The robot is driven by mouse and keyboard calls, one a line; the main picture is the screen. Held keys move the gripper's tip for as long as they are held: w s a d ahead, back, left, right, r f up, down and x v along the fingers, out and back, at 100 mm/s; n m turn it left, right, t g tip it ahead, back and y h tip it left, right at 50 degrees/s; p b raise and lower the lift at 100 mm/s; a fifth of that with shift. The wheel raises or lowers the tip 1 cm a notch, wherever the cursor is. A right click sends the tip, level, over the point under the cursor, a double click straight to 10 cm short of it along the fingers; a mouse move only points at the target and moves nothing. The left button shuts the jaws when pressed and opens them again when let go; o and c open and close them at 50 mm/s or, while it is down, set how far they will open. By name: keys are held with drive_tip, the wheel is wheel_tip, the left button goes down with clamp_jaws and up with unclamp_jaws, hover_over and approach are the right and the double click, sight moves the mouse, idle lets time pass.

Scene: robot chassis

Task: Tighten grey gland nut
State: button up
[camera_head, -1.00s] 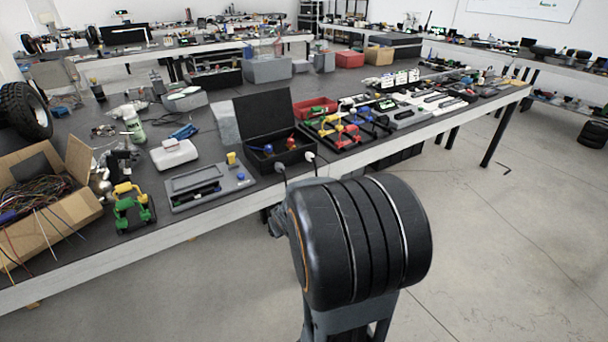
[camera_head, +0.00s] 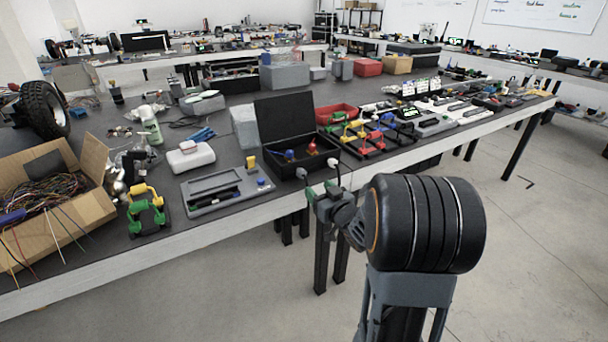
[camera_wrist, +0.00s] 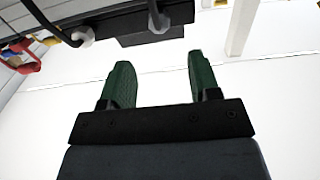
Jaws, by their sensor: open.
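A black box with an open lid (camera_head: 285,120) stands at the table's front edge. Two cable glands stick out of its front side, each with a dark cable: a grey one on the left (camera_head: 301,172) and a whiter one on the right (camera_head: 332,162). The wrist view shows them beyond my fingertips, the grey gland nut probably at top middle (camera_wrist: 158,21) and the other at upper left (camera_wrist: 83,36). My gripper (camera_head: 321,190) has green fingers, open and empty (camera_wrist: 159,65), just in front of and below the box, apart from both glands.
A grey tray (camera_head: 215,198) lies left of the box, with a green-yellow frame (camera_head: 146,212) beyond it. Red, yellow and blue frames (camera_head: 370,135) stand to the right. The white table edge (camera_head: 240,225) runs below the box. Open floor lies to the right.

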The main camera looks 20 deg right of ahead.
sight(303, 174)
drive_tip(key=w, duration=0.7)
drive_tip(key=w+a+b, duration=0.1)
drive_tip(key=w, duration=0.2)
drive_tip(key=shift+w+a, duration=0.1)
drive_tip(key=shift+w, duration=0.1)
drive_tip(key=shift+c, duration=0.2)
